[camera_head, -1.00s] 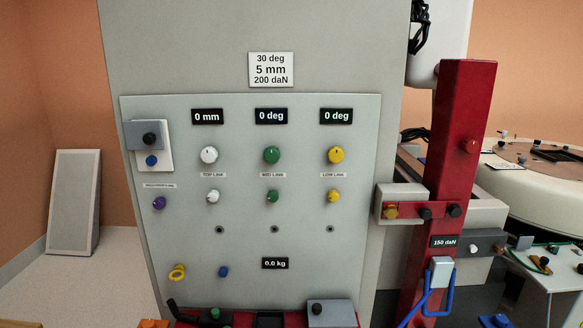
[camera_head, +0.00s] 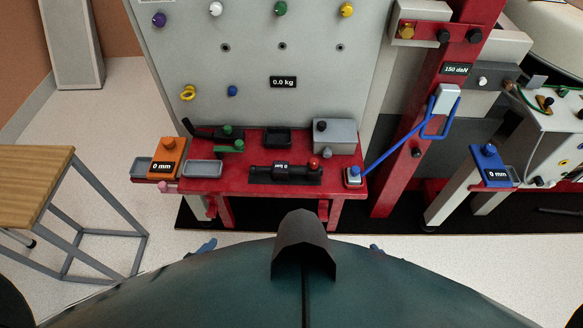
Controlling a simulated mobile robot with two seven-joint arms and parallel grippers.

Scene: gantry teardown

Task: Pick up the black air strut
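A black cylindrical part (camera_head: 301,177), which looks like the black air strut, lies sideways on the red bench (camera_head: 345,183). It carries a small display that seems to read 0 bar, and a red knob sits at its right end. Neither gripper can be made out in the head view. Two small blue parts show at the edge of my own dark body, but I cannot tell what they are.
A grey box (camera_head: 335,137), a black tray (camera_head: 277,137) and a grey tray (camera_head: 203,168) surround the strut. An orange box (camera_head: 168,155) is left, and a blue-handled lever (camera_head: 400,135) is right. A wooden table (camera_head: 32,180) stands at the left.

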